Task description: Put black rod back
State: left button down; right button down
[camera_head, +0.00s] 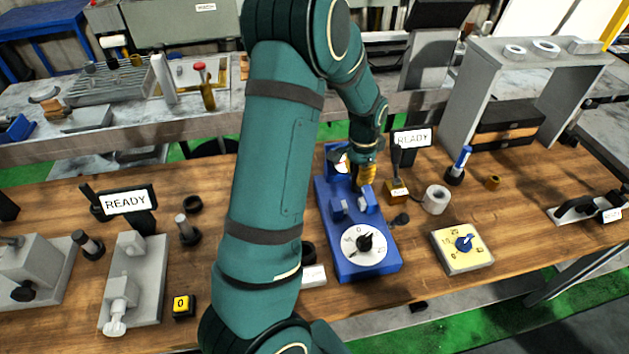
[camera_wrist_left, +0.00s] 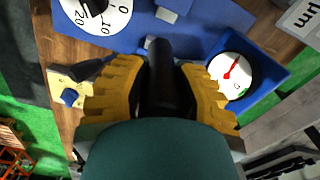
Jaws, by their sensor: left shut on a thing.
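My left gripper (camera_head: 364,178) reaches over the back part of the blue fixture (camera_head: 364,268). In the left wrist view its yellow fingers (camera_wrist_left: 160,90) are shut on a black rod (camera_wrist_left: 160,72), one finger on each side. The rod lies over the blue fixture near a small grey block; I cannot tell whether they touch. In the head view the fingers mostly hide the rod. The fixture carries two grey blocks, a white dial (camera_head: 364,244) with a black knob, and a gauge (camera_wrist_left: 232,76) with a red needle. My right gripper is not in view.
A brass block (camera_head: 397,191) with an upright black stem stands close right of the gripper, before a READY sign (camera_head: 412,138). A white ring (camera_head: 436,200), a blue-topped pen-like piece (camera_head: 461,162) and a yellow dial box (camera_head: 462,246) stand further right. My arm hides the bench's middle.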

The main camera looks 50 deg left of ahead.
pick_arm(q)
jog(key=shift+a+r, duration=0.1)
jog(key=shift+r, duration=0.15)
jog(key=s+a+f+n+b, duration=0.1)
jog(key=s+a+f+n, duration=0.1)
jog(key=s+a+n, duration=0.6)
jog(key=s+a+f+n, duration=0.2)
jog(key=s+a+n, duration=0.3)
jog(key=a+n, duration=0.55)
jog(key=s+a+f+n+b, duration=0.1)
jog(key=s+a+n, duration=0.75)
jog(key=s, duration=0.25)
jog(key=s+a+f+n+b, duration=0.1)
jog(key=s+a+n, duration=0.75)
jog(key=s, duration=0.35)
jog(key=shift+n, duration=0.25)
notch_tip(320, 180, down, 8)
jog(key=shift+d+f, duration=0.1)
jog(key=shift+d, duration=0.05)
jog(key=shift+w+f, duration=0.1)
jog(key=shift+f, duration=0.2)
